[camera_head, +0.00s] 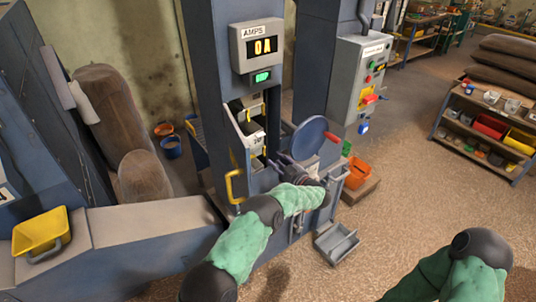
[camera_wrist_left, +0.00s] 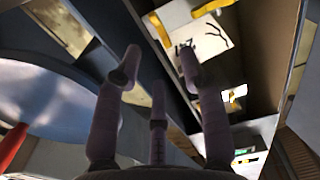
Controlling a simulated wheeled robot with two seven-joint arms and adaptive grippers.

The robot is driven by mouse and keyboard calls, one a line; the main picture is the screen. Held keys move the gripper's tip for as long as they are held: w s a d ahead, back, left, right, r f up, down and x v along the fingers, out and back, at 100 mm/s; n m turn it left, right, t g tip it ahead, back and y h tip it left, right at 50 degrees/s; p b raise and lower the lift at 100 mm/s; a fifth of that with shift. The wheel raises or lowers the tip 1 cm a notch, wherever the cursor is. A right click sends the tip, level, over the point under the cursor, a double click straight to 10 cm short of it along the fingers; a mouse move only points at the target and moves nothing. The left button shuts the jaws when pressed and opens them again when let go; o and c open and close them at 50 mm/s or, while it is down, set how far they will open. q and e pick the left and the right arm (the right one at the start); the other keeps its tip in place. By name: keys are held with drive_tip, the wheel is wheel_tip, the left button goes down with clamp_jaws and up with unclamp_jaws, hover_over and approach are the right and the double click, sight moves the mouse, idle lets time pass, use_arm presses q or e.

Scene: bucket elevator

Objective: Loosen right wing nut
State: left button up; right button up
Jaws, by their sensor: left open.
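My left gripper (camera_head: 285,165) reaches up to the elevator's open inspection hatch (camera_head: 252,125), beside the round blue cover (camera_head: 308,138) with a red handle (camera_head: 332,137). In the left wrist view, the gripper's fingers (camera_wrist_left: 158,72) stand apart with nothing between them. The blue cover (camera_wrist_left: 55,110) lies left of the fingers there, and the opening with a pale bucket (camera_wrist_left: 203,38) is beyond them. I cannot make out the right wing nut in either view. My right arm shows at the lower right of the head view; its gripper is out of frame.
A yellow handle (camera_head: 233,186) sticks out left of the hatch. A grey control box (camera_head: 360,80) stands to the right. A grey tray (camera_head: 336,243) and an orange bin (camera_head: 358,172) lie by the base.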

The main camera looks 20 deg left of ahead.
sight(264, 151)
use_arm(q)
drive_tip(key=b+x, duration=0.1)
drive_tip(key=x, duration=0.6)
drive_tip(key=shift+c, duration=0.3)
clamp_jaws()
